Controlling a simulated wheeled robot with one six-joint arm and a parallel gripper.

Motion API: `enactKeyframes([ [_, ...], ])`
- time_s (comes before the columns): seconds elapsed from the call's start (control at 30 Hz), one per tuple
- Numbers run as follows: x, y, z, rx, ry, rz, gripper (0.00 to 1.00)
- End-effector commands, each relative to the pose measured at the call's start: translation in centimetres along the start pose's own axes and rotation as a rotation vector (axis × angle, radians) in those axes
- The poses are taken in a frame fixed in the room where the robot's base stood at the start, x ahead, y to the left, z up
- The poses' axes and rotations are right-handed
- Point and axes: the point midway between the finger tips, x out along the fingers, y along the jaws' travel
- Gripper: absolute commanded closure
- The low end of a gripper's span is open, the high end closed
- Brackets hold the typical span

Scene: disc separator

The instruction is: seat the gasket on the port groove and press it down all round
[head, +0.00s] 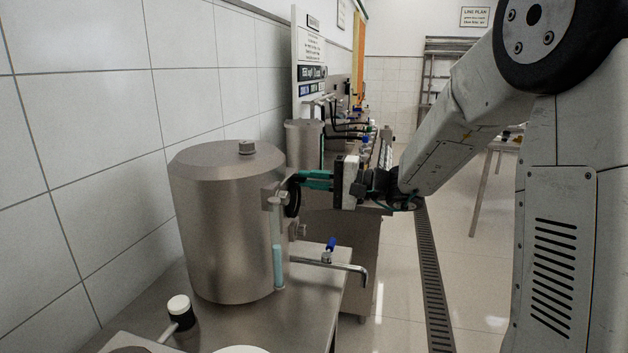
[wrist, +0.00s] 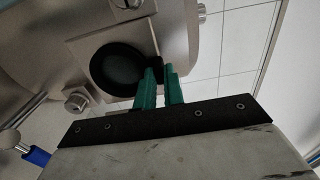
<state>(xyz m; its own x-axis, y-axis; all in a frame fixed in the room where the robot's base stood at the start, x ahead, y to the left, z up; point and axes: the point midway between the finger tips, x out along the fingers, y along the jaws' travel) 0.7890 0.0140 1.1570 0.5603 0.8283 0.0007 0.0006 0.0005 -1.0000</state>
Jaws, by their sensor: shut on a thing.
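The gasket is a thick black ring (wrist: 97,76), seen nearly face-on in the wrist view in front of the metal port plate (wrist: 92,41). Through its middle I see a dark grey round area, and the groove itself is hidden. In the head view the gasket (head: 293,198) shows edge-on beside the port on the right side of the steel vessel (head: 222,225). My gripper (head: 298,178), with green fingers, is shut on the gasket's rim. In the wrist view its fingertips (wrist: 160,72) are at the ring's lower right edge. I cannot tell whether the ring touches the port all round.
A hex bolt (wrist: 77,100) sticks out near the port in the wrist view. Below the port are a sight tube (head: 278,265) and an outlet pipe with a blue-handled valve (head: 328,251). A black-and-white knob (head: 180,308) stands at front left. The floor right of the bench is open.

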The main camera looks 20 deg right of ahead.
Motion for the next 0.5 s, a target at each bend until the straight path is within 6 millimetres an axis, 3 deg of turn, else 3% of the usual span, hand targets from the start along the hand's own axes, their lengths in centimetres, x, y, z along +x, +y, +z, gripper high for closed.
enactKeyframes([
  [0.07,0.27,0.02,-0.02,0.000,0.001,0.000,1.00],
  [0.1,0.29,0.01,-0.03,0.000,0.001,0.000,0.85],
  [0.17,0.26,0.01,-0.04,0.000,0.001,0.000,0.68],
  [0.2,0.25,0.01,-0.04,0.000,0.001,0.000,0.65],
  [0.5,-0.07,0.01,-0.06,0.000,0.002,0.000,0.65],
])
